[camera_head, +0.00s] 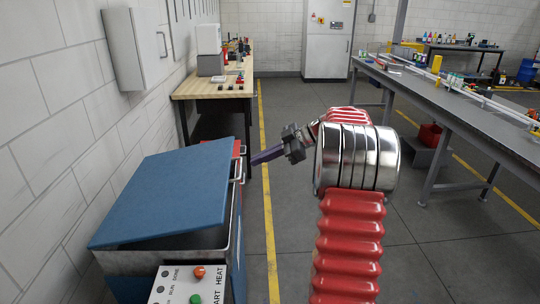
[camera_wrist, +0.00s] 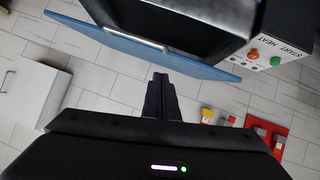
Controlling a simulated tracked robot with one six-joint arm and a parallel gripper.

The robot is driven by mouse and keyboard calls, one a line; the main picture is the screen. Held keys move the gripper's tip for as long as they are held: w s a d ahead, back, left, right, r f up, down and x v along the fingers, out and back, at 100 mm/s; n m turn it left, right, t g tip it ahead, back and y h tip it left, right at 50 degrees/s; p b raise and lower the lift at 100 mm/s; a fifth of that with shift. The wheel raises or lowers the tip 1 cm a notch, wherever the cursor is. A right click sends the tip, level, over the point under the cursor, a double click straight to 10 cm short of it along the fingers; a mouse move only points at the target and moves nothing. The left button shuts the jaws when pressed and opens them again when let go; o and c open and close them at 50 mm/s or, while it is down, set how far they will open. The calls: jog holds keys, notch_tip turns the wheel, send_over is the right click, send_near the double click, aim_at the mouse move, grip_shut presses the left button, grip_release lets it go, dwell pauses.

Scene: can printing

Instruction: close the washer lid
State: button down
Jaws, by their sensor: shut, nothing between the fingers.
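The washer (camera_head: 236,230) is a metal tank at the lower left in the head view. Its blue lid (camera_head: 172,188) is tilted, with a dark gap under its near edge, so it is partly open. The wrist view shows the lid (camera_wrist: 205,66) at an angle, with a metal handle (camera_wrist: 130,38) on it. My gripper (camera_head: 254,160) is shut and empty, just right of the lid's far right corner in the head view. In the wrist view my gripper (camera_wrist: 160,82) points toward the lid, and a small gap seems to lie between them. Contact cannot be told for certain.
A control panel (camera_head: 182,285) with red and green buttons is at the washer's front. A wooden bench (camera_head: 215,88) stands behind it, with a white wall (camera_head: 60,130) on the left. A long grey table (camera_head: 440,97) runs along the right. The floor between is clear.

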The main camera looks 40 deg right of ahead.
jog(key=w+a+f, duration=0.2)
jog(key=w+f, duration=0.1)
jog(key=f, duration=0.3)
jog(key=shift+w+a, duration=0.15)
jog(key=shift+w, duration=0.2)
jog(key=shift+r, duration=0.1)
